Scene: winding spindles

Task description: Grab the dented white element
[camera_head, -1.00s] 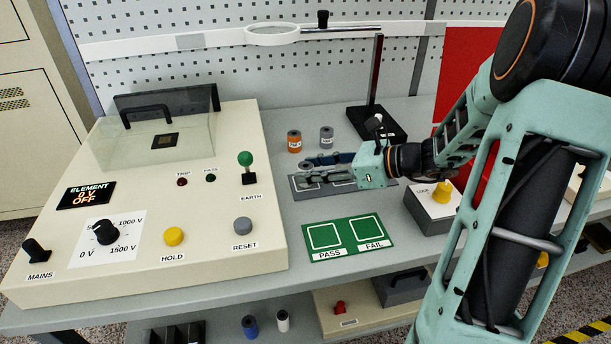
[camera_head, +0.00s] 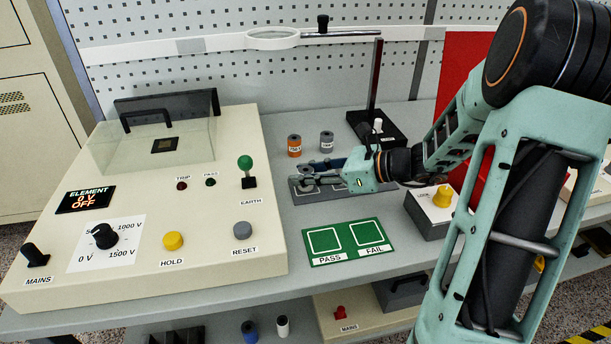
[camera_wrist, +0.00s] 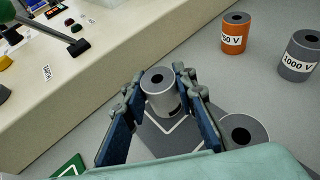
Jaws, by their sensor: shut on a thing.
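My gripper (camera_wrist: 160,102) is shut on a pale grey-white cylindrical element (camera_wrist: 161,92) with a dark hole in its top. The element stands upright between the blue-padded fingers, over the dark grey mat with white outlines (camera_wrist: 160,143). Whether its base touches the mat I cannot tell. A small dark mark shows low on its side; I cannot tell if it is a dent. A second pale grey element (camera_wrist: 246,128) stands to the right, partly hidden. In the head view my gripper (camera_head: 308,181) is low over the mat (camera_head: 330,197), and its fingers mostly hide the held element.
An orange cylinder (camera_head: 294,145) and a grey 1000 V cylinder (camera_head: 326,142) stand behind the mat. The tester box (camera_head: 215,262) is close on the left. A green PASS/FAIL card (camera_head: 345,240) lies in front. The magnifier stand (camera_head: 376,80) rises behind.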

